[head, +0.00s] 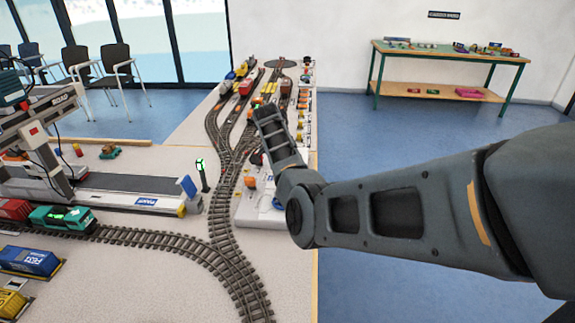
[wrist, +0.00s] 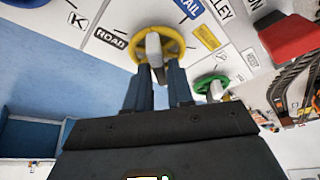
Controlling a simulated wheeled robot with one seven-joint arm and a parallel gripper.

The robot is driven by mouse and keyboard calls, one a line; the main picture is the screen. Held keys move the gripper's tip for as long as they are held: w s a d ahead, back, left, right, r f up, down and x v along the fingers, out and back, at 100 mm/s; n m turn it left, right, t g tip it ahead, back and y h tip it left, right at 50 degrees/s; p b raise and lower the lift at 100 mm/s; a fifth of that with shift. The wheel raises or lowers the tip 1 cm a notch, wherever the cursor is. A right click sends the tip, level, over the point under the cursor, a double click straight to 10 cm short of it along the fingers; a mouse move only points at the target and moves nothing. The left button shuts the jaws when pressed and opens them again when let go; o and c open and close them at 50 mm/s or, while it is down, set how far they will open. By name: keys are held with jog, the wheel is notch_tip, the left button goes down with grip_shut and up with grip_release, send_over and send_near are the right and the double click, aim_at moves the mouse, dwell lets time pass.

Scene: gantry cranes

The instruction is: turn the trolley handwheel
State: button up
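A yellow handwheel (wrist: 177,48) with a pale grey bar across its middle shows at the top of the wrist view. It sits on a light panel between the labels ROAD and RAIL; a label ending in LLEY is to its right. My gripper (wrist: 158,70) has its two dark fingers at the wheel's near side, one on each side of the grey bar. Whether the fingers press on the bar is not clear. A green handwheel (wrist: 222,79) is just right of the fingers. In the head view my arm reaches over the layout, and neither wheel can be made out.
The model railway table (head: 160,262) carries curved tracks, wagons and a gantry crane base on the left. A signal post (head: 205,178) with a green light stands near the arm. A red block (wrist: 287,37) is at the right in the wrist view. Blue floor lies open at right.

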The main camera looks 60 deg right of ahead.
jog(key=shift+o, duration=1.3)
jog(key=shift+r, duration=0.1)
jog(key=v, duration=0.7)
jog(key=shift+a+r, duration=0.2)
jog(key=shift+r, duration=0.1)
jog(key=shift+o, duration=0.2)
